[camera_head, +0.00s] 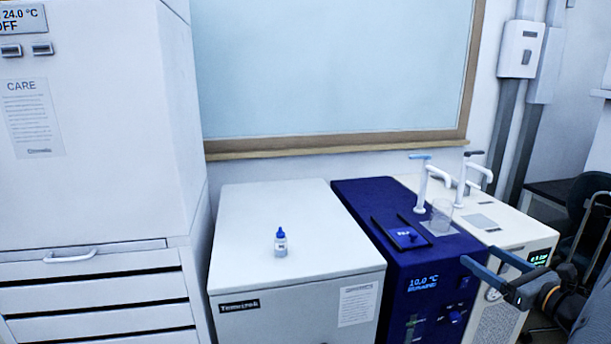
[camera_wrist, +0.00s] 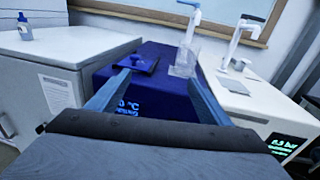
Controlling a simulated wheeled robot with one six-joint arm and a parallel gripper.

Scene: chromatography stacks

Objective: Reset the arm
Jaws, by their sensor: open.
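My gripper (camera_head: 482,264) is at the lower right of the head view, in front of the blue unit and the cream unit. Its two blue fingers are spread apart with nothing between them. In the wrist view the open fingers (camera_wrist: 158,88) point toward the blue unit (camera_wrist: 150,62), whose display partly shows between them. My arm runs off the right edge of the head view.
A small blue-capped bottle (camera_head: 281,243) stands on the white cabinet (camera_head: 235,215). A clear beaker (camera_head: 441,216) and a dark tray (camera_head: 402,232) sit on the blue unit (camera_head: 365,190). White taps (camera_head: 424,182) rise behind. A dark chair (camera_head: 590,215) stands at right.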

